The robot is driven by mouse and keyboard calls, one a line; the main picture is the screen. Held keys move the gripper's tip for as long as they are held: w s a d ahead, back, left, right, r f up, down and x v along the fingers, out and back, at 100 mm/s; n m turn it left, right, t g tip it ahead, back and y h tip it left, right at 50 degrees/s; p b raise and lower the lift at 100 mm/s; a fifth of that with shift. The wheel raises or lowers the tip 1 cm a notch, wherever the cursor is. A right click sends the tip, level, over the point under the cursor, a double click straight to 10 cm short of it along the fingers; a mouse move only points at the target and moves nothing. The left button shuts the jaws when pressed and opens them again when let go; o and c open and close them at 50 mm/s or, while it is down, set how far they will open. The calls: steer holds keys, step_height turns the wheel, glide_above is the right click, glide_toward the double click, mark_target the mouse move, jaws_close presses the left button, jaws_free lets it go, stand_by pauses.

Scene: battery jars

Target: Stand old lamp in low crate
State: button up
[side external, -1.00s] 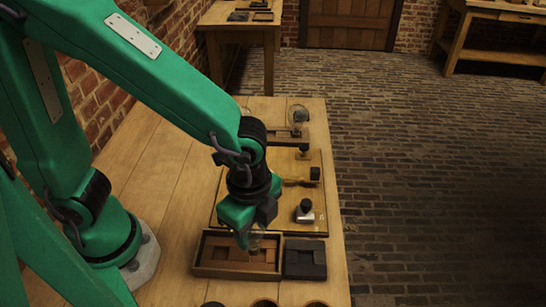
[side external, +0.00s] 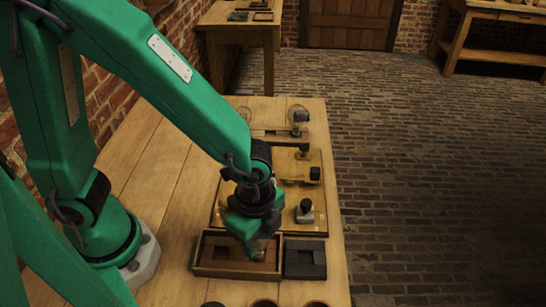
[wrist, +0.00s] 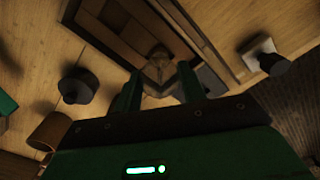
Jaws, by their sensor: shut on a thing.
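The old lamp (side external: 259,252), a small clear glass bulb, hangs between the jaws of my gripper (side external: 252,245). My gripper is shut on it and points down over the low crate (side external: 235,274). The crate is a shallow brown wooden tray with raised dividers inside. The lamp is over the crate's right part, low near its floor; I cannot tell whether it touches. In the wrist view the lamp (wrist: 158,68) shows dimly beyond the two fingers (wrist: 160,90), with the crate's wall and dividers (wrist: 125,28) behind it. The lamp's lower end is hard to make out.
A dark block with a recess (side external: 305,262) stands close against the crate's right side. Behind the crate lies a wooden board (side external: 300,228) with a small dark-knobbed piece (side external: 304,208) and other fittings. Round cups (side external: 264,303) line the near edge.

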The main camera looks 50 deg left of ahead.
steer(key=shift+f, duration=0.15)
steer(key=o, duration=1.1)
step_height(320, 180, up, 12)
steer(key=shift+r, duration=0.2)
steer(key=shift+w, duration=0.1)
stand_by(0.6)
steer(key=shift+s+a+r+n+t, duration=0.15)
steer(key=shift+a+r+n+t, duration=0.9)
steer(key=shift+a+n, duration=1.9)
steer(key=shift+s+a+r+n+t, duration=0.2)
steer(key=shift+a+r+n+t, duration=0.8)
steer(key=shift+a+n, duration=1.9)
steer(key=shift+s+a+r+n+t, duration=0.15)
steer(key=shift+a+r+n+t, duration=0.6)
steer(key=shift+a+r+n, duration=2.05)
